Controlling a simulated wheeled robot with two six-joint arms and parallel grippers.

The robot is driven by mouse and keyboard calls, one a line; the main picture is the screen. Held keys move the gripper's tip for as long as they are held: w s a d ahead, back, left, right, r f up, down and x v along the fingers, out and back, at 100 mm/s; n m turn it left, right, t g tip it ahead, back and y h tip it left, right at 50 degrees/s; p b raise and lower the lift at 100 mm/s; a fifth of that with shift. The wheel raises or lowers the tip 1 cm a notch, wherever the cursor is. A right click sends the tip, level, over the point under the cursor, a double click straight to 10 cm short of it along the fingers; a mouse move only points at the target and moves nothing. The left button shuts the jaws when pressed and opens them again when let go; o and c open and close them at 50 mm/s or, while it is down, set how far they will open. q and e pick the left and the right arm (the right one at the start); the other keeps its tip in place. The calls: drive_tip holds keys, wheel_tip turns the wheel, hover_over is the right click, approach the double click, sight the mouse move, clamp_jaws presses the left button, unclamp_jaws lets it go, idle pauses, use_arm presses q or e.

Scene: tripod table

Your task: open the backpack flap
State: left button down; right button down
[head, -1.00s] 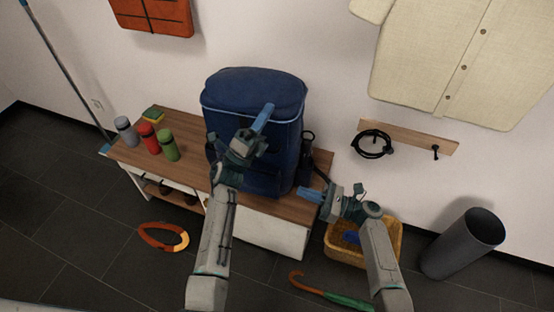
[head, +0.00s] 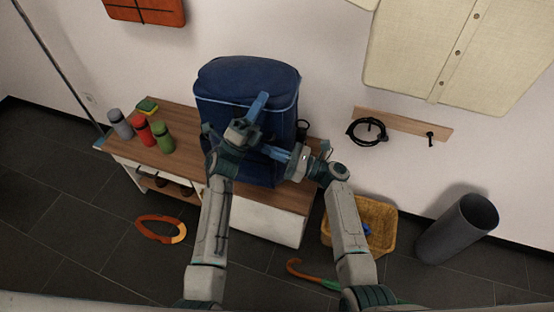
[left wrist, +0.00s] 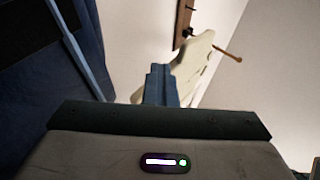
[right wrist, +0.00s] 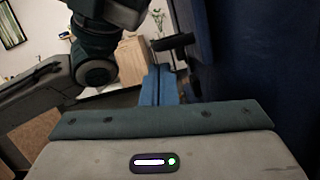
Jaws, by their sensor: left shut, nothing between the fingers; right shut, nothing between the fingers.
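The blue backpack (head: 245,85) stands upright on the wooden bench top, its domed top flap down and edged with a light blue line. It also fills the left side of the left wrist view (left wrist: 40,60) and the right side of the right wrist view (right wrist: 255,60). My right gripper (head: 278,153) is shut and empty, lower at the pack's front right. My arms hide much of the pack's front.
The bench (head: 185,165) holds grey (head: 119,123), red (head: 143,130) and green (head: 163,137) bottles left of the pack. A yellow basket (head: 380,212) and grey bin (head: 458,228) stand right on the floor. A coiled black cable (head: 366,131) hangs on the wall rack.

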drive_tip(key=shift+r, duration=0.4)
drive_tip(key=shift+s+a+r, duration=0.1)
drive_tip(key=shift+s+r, duration=0.15)
drive_tip(key=shift+r, duration=0.45)
use_arm(q)
drive_tip(key=c, duration=1.8)
unclamp_jaws()
